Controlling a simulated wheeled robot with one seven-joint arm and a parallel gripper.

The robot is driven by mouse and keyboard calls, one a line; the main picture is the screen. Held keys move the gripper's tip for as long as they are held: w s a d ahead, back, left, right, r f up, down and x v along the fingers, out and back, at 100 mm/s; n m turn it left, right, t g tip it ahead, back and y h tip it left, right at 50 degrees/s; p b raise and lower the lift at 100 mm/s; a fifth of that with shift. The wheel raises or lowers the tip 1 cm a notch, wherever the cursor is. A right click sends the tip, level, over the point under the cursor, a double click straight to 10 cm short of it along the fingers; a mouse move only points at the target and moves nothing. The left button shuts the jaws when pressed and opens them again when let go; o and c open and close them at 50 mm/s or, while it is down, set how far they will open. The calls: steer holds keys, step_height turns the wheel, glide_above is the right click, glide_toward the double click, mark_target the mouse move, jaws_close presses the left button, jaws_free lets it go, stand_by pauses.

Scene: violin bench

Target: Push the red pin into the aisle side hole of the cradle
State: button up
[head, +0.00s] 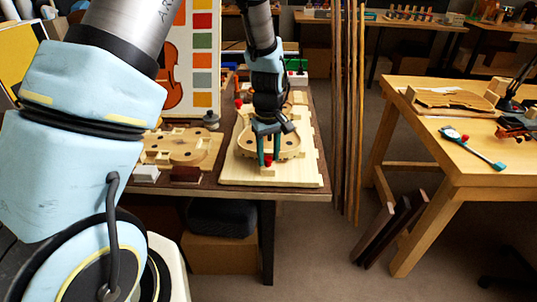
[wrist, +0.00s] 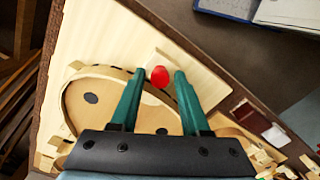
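The red pin (wrist: 160,76) shows as a rounded red head between my fingertips, near a raised pale strip at the cradle's edge. In the head view the pin (head: 268,160) is at the front of the cradle. The cradle is a pale wooden board (head: 305,172) holding a violin-shaped rim and plate; its board (wrist: 95,40) also shows in the wrist view. My gripper (wrist: 159,74) points down with its two green fingers apart, a narrow gap on each side of the pin. The gripper (head: 268,163) stands over the cradle's front. The pin's shaft and hole are hidden.
A second wooden form (head: 180,148) lies left of the cradle, with a white block (head: 146,173) and a dark red block (head: 185,174) in front. A grey knob-topped piece (head: 211,120) stands behind. Upright wooden strips (head: 347,110) stand right of the bench.

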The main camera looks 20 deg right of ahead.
mark_target(268, 158)
steer(key=shift+o, duration=1)
steer(key=shift+r, duration=0.15)
step_height(268, 158, up, 11)
steer(key=b, duration=0.1)
steer(key=shift+f+b, duration=0.2)
steer(key=shift+b, duration=0.2)
